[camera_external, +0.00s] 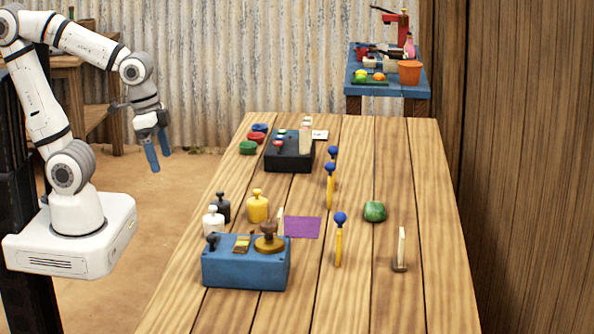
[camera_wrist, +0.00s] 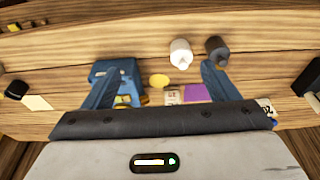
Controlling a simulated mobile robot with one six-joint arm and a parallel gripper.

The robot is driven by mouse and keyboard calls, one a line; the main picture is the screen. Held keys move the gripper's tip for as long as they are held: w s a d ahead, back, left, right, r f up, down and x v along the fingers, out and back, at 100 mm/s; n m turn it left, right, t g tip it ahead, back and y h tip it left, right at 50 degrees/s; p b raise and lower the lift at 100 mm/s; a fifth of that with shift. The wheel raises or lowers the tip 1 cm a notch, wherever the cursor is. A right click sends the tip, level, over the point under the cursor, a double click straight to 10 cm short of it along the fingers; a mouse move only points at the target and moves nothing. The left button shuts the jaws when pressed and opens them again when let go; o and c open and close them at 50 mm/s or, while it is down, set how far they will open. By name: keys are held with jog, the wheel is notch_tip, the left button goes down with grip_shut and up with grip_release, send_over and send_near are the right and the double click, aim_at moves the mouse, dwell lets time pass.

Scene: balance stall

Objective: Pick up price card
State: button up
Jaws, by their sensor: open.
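My gripper (camera_external: 160,160) hangs open and empty in the air left of the table, its two blue fingers pointing down. In the wrist view the open fingers (camera_wrist: 160,68) spread over the table. I cannot tell for sure which piece is the price card. A small pale card (camera_external: 281,220) stands behind the blue box, beside a flat purple sheet (camera_external: 302,227); in the wrist view a marked pale card (camera_wrist: 173,97) shows beside the purple sheet (camera_wrist: 198,93). Another white card (camera_external: 320,134) lies by the black box. A thin white upright piece (camera_external: 402,243) stands in a small holder at right.
The blue box (camera_external: 245,268) and yellow weight (camera_external: 258,207) stand near the pale card, with white (camera_external: 213,223) and black (camera_external: 223,206) weights at the left edge. Blue-topped yellow posts (camera_external: 339,245), a green lump (camera_external: 374,211) and the black box (camera_external: 289,152) also stand there. The right front is clear.

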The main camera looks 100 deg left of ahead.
jog(key=shift+o, duration=0.5)
jog(key=t, duration=0.2)
send_near(340, 232)
notch_tip(340, 232, down, 3)
jog(key=a, duration=0.2)
jog(key=x, duration=0.5)
jog(key=p+x, duration=0.1)
jog(key=x, duration=0.2)
jog(key=shift+w+a, duration=0.2)
jog(key=shift+w, duration=0.15)
